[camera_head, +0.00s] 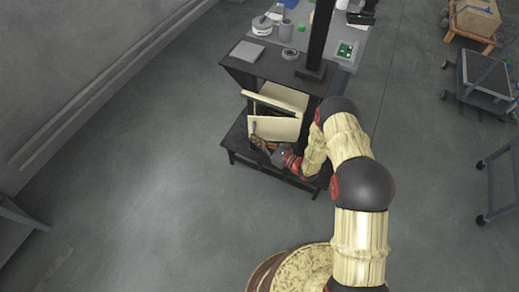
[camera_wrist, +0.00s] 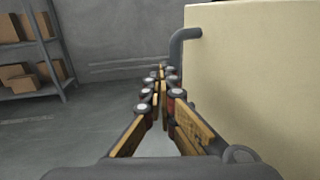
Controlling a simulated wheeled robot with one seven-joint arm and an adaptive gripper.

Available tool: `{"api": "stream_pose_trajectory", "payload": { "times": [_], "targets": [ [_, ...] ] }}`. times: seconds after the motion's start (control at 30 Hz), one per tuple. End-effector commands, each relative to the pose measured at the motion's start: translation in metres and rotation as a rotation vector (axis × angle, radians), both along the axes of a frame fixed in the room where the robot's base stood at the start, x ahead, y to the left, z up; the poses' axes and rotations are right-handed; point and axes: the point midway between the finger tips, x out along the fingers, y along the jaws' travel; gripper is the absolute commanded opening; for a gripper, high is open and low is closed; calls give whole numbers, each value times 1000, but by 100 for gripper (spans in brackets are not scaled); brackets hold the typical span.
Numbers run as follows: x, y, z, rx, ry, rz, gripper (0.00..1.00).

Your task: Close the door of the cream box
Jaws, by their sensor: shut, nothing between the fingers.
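The cream box (camera_head: 288,96) stands on the lower shelf of a dark stand. Its door (camera_head: 276,128) is a cream panel on the near side, standing away from the body, with a dark gap between them. A grey bar handle (camera_wrist: 183,45) is on the panel and shows small in the head view (camera_head: 254,127). In the wrist view the cream panel (camera_wrist: 255,75) fills the right side. My gripper (camera_wrist: 165,72) is shut and empty, pointing along the panel, just left of it and near the handle. Whether it touches either is unclear. In the head view my gripper (camera_head: 262,143) is low beside the door.
The dark stand (camera_head: 245,70) has a black column and a worktop with small items above the box. A shelf with cardboard boxes (camera_wrist: 20,75) shows in the wrist view. Carts stand at the right. The floor left of the stand is clear.

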Motion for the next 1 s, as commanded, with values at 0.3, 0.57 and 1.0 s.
{"api": "stream_pose_trajectory", "payload": {
  "times": [0.3,0.57,1.0],
  "targets": [
    [45,6,-2,0,-4,1,0],
    [67,6,-1,-1,-3,0,0],
    [74,5,0,-1,-1,1,0]
  ]
}}
